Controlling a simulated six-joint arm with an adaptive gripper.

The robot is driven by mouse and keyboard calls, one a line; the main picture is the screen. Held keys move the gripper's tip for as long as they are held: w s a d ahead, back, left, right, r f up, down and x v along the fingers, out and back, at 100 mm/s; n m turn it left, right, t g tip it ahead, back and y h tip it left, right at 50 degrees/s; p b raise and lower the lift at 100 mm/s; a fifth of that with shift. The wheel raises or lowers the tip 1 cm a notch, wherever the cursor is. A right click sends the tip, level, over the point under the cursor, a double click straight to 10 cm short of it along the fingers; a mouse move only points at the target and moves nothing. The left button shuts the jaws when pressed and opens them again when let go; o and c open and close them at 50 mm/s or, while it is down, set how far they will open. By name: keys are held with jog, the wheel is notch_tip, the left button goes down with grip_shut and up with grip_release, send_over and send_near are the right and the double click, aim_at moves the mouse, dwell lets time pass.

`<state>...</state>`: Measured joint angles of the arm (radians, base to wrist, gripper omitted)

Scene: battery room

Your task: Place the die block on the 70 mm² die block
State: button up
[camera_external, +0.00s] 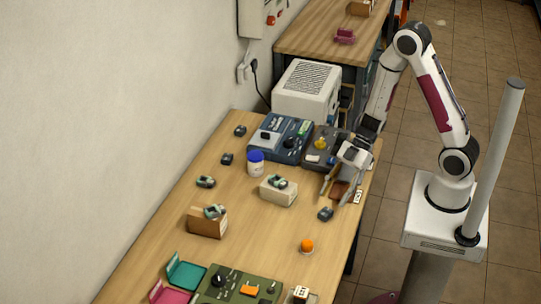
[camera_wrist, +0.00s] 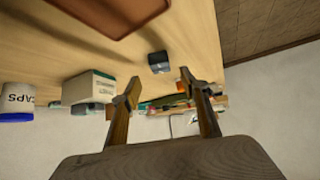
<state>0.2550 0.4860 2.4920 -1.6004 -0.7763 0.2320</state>
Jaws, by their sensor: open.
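My gripper (camera_external: 336,192) is open and empty above the right edge of the table, over a brown tray (camera_external: 354,186). In the wrist view its two fingers (camera_wrist: 163,92) stand apart with nothing between them. A small dark block (camera_external: 325,214) sits on the table just in front of the gripper; what looks like the same block shows beyond the fingertips in the wrist view (camera_wrist: 158,62). Two more small dark blocks, one (camera_external: 240,131) behind the other (camera_external: 227,159), lie toward the wall. No size marking is readable, so I cannot tell which is the 70 mm² die block.
A cream box (camera_external: 277,194) with a greenish item on top and a blue-lidded jar (camera_external: 256,168) stand left of the gripper. A blue case (camera_external: 268,145) and a dark case (camera_external: 312,160) lie behind. An orange-topped item (camera_external: 306,247) is nearer the front. Bare wood lies between.

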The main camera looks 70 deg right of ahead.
aim_at(326, 211)
jog(key=shift+x, duration=2.6)
jog(key=shift+s+d, duration=0.1)
grip_shut()
